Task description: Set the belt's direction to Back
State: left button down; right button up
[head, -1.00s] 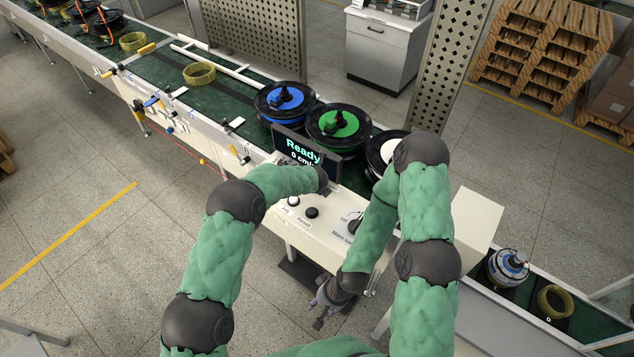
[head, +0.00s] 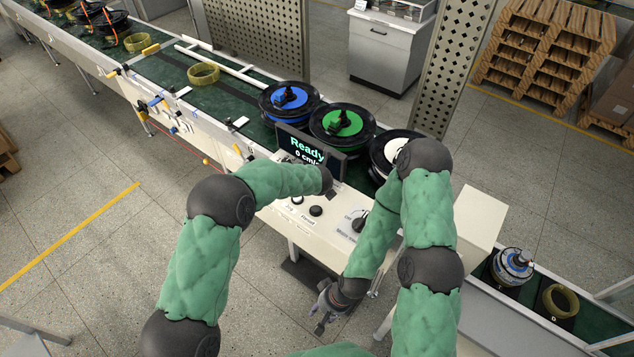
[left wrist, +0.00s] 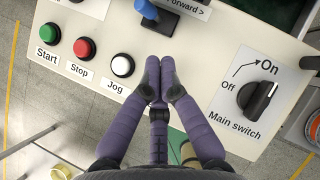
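Any Back label is out of view. My left gripper (left wrist: 160,64) is shut and empty over the control panel (left wrist: 205,55), just below the switch in that view and apart from it. In the head view the left arm hides the switch. My right gripper (head: 321,312) hangs low in front of the panel; its finger gap is unclear.
Start (left wrist: 49,33), Stop (left wrist: 84,48) and Jog (left wrist: 122,66) buttons lie left of the fingers; the main switch (left wrist: 259,97) at right points to On. The display (head: 307,152) reads Ready, 0 cm/s. Several reels stand behind on the belt (head: 220,105).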

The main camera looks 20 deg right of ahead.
pick_arm(q)
jog(key=v, duration=0.5)
jog(key=shift+w+a+r, duration=0.15)
jog(key=shift+a+r, duration=0.2)
jog(key=shift+r, duration=0.05)
pick_arm(e)
jog(key=shift+s+a, duration=0.1)
jog(key=shift+s, duration=0.05)
pick_arm(q)
jog(key=shift+a, duration=0.1)
pick_arm(e)
jog(key=shift+s+r, duration=0.1)
